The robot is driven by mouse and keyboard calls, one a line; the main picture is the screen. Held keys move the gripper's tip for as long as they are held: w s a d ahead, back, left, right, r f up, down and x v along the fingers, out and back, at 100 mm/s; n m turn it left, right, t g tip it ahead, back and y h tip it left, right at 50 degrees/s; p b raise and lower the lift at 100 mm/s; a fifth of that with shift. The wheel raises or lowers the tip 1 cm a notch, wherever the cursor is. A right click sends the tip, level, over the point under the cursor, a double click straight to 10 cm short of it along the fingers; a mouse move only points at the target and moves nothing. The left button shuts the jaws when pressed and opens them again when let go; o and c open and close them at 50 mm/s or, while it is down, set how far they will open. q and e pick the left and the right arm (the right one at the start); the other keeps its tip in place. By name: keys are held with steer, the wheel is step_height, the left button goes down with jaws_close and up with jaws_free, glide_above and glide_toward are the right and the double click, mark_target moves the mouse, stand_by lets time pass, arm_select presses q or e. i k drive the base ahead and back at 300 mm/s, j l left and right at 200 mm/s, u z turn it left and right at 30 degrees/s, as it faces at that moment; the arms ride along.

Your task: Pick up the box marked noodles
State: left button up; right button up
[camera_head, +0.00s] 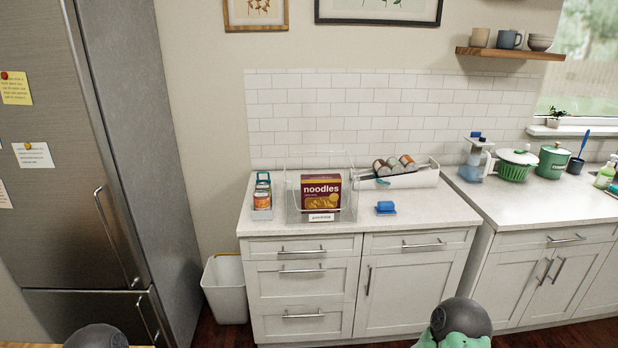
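The box marked noodles (320,191) is dark red with a yellow picture low on its front. It stands upright in a clear bin (292,208) on the white counter. A small white label (321,217) is on the bin's front; its text is too small to read surely. The box's back and base are partly hidden. Neither gripper shows in the head view. Only dark rounded parts, which look like my arms, show at the bottom edge, far in front of the counter.
Left of the bin is a narrow holder with cans (263,200). Right are a white rack (424,179) with several cans and a blue object (385,208). A tall fridge (140,150) and white waste bin (226,290) stand left. Counter space right of the blue object is clear.

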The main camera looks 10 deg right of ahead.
mark_target(318, 191)
steer(key=i+u, duration=0.15)
steer(key=i, duration=0.45)
steer(key=i+l+u, duration=0.1)
steer(key=i, duration=0.45)
steer(key=i+l+u, duration=0.15)
steer(key=i, duration=0.4)
steer(key=l, duration=0.1)
